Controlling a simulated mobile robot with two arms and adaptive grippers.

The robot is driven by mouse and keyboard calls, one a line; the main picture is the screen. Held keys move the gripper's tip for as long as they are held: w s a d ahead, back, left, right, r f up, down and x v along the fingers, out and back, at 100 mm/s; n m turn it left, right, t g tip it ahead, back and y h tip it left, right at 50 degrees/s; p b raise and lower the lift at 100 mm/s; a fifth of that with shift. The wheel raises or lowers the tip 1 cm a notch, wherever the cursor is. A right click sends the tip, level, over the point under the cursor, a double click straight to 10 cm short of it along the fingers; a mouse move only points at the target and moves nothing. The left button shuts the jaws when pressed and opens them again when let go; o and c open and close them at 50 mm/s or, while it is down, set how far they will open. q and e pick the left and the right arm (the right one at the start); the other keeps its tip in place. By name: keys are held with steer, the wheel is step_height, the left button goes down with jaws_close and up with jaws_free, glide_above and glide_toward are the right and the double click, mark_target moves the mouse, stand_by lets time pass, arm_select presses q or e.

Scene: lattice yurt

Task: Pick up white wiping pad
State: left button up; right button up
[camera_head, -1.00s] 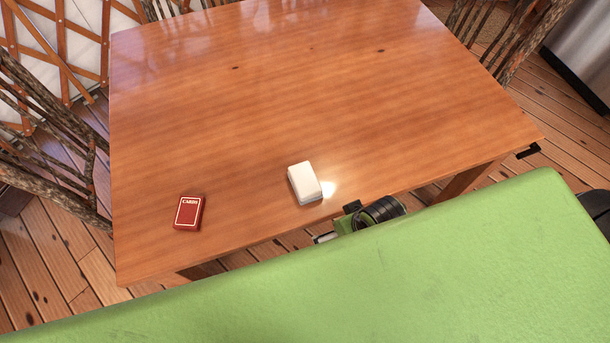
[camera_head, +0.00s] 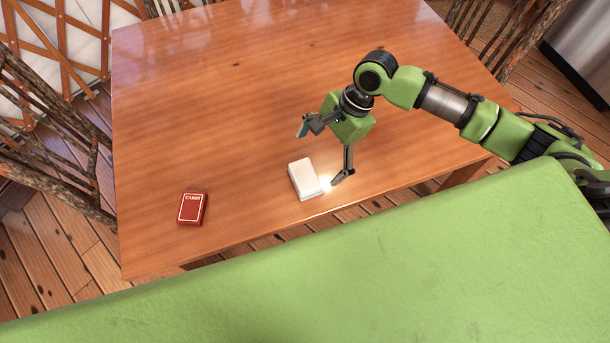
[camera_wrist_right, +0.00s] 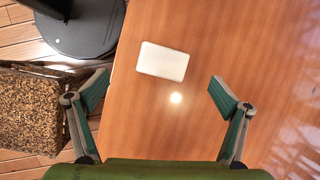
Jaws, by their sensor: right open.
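The white wiping pad (camera_head: 304,179) lies flat on the wooden table near its front edge. It also shows in the right wrist view (camera_wrist_right: 163,61), a little beyond the fingertips and between their lines. My right gripper (camera_head: 318,157) is open and empty above the table, with one finger on each side of the space over the pad's far right. In the right wrist view the open fingers (camera_wrist_right: 158,92) stand wide apart and a bright light spot lies on the table between them. My left gripper is not in view.
A red card box (camera_head: 192,209) lies on the table (camera_head: 220,110) left of the pad. Rustic chairs stand around the table, one at the left (camera_head: 50,150). The table's middle and far part are clear.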

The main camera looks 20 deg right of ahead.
mark_target(306, 174)
steer(key=f, duration=0.2)
steer(key=f+m, duration=0.1)
steer(key=f, duration=0.1)
steer(key=a+f+m+p, duration=0.1)
steer(key=f, duration=0.1)
steer(key=shift+w+a, duration=0.1)
steer(key=shift+w, duration=0.2)
steer(key=x, duration=0.2)
steer(key=p+x, duration=0.1)
steer(key=x, duration=0.1)
steer(key=shift+w+f, duration=0.1)
steer(key=shift+w, duration=0.2)
steer(key=shift+a+f, duration=0.2)
steer(key=shift+f, duration=0.3)
steer(key=c, duration=1.2)
